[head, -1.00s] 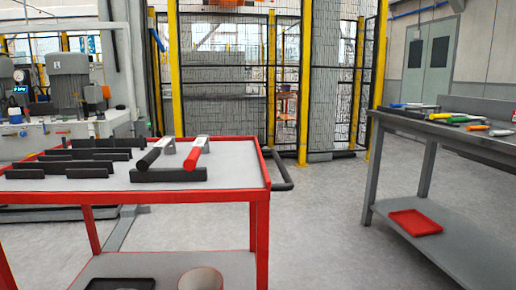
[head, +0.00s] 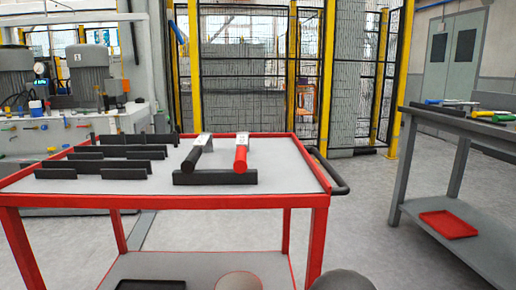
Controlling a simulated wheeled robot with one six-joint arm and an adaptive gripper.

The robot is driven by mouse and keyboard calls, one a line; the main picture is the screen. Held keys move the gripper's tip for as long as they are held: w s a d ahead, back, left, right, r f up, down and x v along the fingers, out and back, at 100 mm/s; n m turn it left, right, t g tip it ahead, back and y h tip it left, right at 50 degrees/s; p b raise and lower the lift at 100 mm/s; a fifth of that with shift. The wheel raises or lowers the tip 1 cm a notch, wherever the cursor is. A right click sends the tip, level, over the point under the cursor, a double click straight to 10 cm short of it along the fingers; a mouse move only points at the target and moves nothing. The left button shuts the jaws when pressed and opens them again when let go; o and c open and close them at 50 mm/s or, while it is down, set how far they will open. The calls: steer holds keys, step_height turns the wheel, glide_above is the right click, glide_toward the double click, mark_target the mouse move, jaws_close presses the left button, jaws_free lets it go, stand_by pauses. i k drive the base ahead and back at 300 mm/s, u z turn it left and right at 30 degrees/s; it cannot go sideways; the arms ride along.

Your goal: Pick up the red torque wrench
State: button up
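The red torque wrench (head: 241,158) lies on the top of the red-framed cart (head: 300,176). Its red handle points towards me, and its pale head end is at the back. A similar wrench with a dark handle (head: 191,160) lies to its left. Both lie across a black bar-shaped holder (head: 215,178) at their near ends. My gripper is not in view, so nothing shows of its fingers.
Several black slotted holders (head: 122,154) stand at the cart's left. A dark push handle (head: 338,185) juts from its right side. A grey workbench (head: 470,126) with tools stands right, a red tray (head: 448,225) on its lower shelf. Floor between is clear.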

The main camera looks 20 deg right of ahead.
mark_target(240, 166)
steer(key=k, duration=0.5)
steer(key=u, duration=0.8)
steer(key=i, duration=0.75)
steer(key=z, duration=1.05)
